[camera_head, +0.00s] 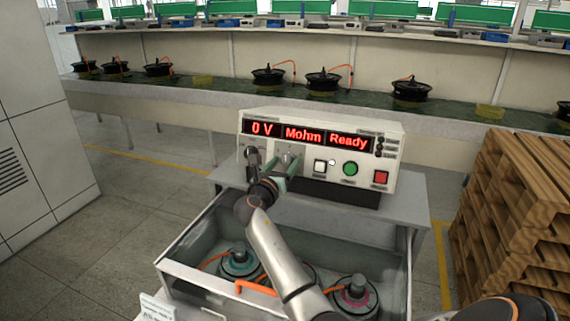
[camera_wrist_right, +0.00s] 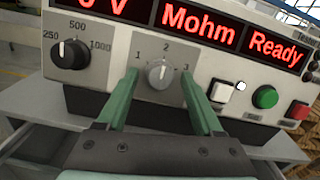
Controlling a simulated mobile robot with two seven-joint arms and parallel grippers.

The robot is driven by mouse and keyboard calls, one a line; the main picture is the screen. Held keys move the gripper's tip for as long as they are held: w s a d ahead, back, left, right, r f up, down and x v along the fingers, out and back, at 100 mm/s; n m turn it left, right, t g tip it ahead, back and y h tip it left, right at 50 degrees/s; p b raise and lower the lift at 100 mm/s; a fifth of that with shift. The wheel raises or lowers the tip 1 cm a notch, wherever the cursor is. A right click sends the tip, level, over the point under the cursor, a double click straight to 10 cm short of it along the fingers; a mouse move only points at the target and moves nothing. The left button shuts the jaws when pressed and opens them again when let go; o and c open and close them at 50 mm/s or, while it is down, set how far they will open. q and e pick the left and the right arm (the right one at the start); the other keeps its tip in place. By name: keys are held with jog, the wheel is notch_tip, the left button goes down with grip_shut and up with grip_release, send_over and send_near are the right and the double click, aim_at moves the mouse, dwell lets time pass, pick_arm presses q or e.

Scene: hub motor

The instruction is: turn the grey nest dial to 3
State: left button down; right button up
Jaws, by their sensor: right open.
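The grey nest dial (camera_wrist_right: 160,73) is on the front of the tester box (camera_head: 399,159), with marks 1, 2 and 3 around it. Its pointer looks to be up, near 2. My right gripper (camera_wrist_right: 158,88) is open, with one green finger on each side of the dial and gaps visible between. In the head view my right gripper (camera_head: 280,177) is at the box front and partly hides the dial. My left gripper is not in view.
A black dial (camera_wrist_right: 69,54) marked 250, 500 and 1000 is left of the nest dial. White (camera_head: 320,166), green (camera_head: 350,169) and red (camera_head: 381,177) buttons are to the right. Below is an open bin (camera_head: 190,279) with hub motors. Wooden pallets (camera_head: 520,190) stand at right.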

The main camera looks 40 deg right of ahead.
grip_shut()
dwell(0.5)
jog(key=m+b, duration=0.1)
jog(key=m, duration=0.2)
jog(key=shift+g+h, duration=0.3)
jog(key=shift+g, duration=0.1)
jog(key=m, duration=0.2)
jog(key=m+g+b, duration=0.1)
jog(key=m, duration=0.1)
jog(key=shift+w+r+m+g, duration=0.1)
jog(key=shift+m+g, duration=0.2)
jog(key=m+g+b, duration=0.1)
jog(key=m, duration=0.5)
jog(key=shift+r+b, duration=0.15)
jog(key=shift+b, duration=0.2)
jog(key=shift+m+g, duration=0.3)
jog(key=shift+m, duration=0.1)
